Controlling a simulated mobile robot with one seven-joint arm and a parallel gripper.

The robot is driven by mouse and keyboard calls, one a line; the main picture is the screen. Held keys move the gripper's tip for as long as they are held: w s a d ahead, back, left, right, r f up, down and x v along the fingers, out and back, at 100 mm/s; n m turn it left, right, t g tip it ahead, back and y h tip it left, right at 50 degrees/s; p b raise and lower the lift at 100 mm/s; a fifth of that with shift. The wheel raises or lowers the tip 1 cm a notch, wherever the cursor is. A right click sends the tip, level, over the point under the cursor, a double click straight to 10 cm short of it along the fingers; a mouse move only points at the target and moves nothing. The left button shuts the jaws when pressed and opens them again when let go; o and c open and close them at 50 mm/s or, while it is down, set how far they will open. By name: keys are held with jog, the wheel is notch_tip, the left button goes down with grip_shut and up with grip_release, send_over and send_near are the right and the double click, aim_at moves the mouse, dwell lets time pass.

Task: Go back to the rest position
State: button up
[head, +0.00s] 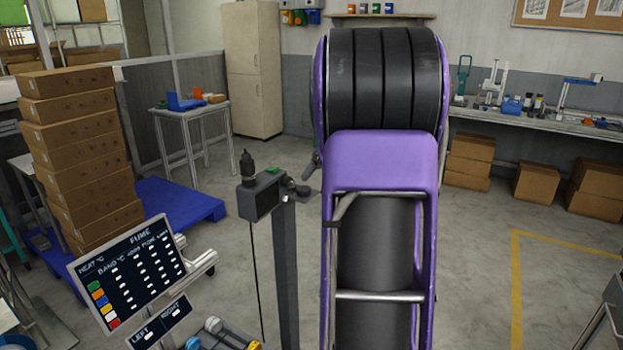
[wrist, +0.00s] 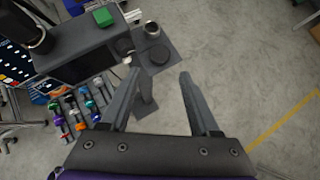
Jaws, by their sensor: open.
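My gripper (wrist: 160,72) shows in the wrist view with its two grey fingers apart and nothing between them. The same device (head: 262,196) stands left of my purple arm in the head view.
A chart board headed FUME (head: 127,272) stands front left. Several coloured reel-like items (wrist: 78,108) sit below the device. A workbench (head: 545,122) is at the back right.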

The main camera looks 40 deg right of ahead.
jog(key=shift+v, duration=0.9)
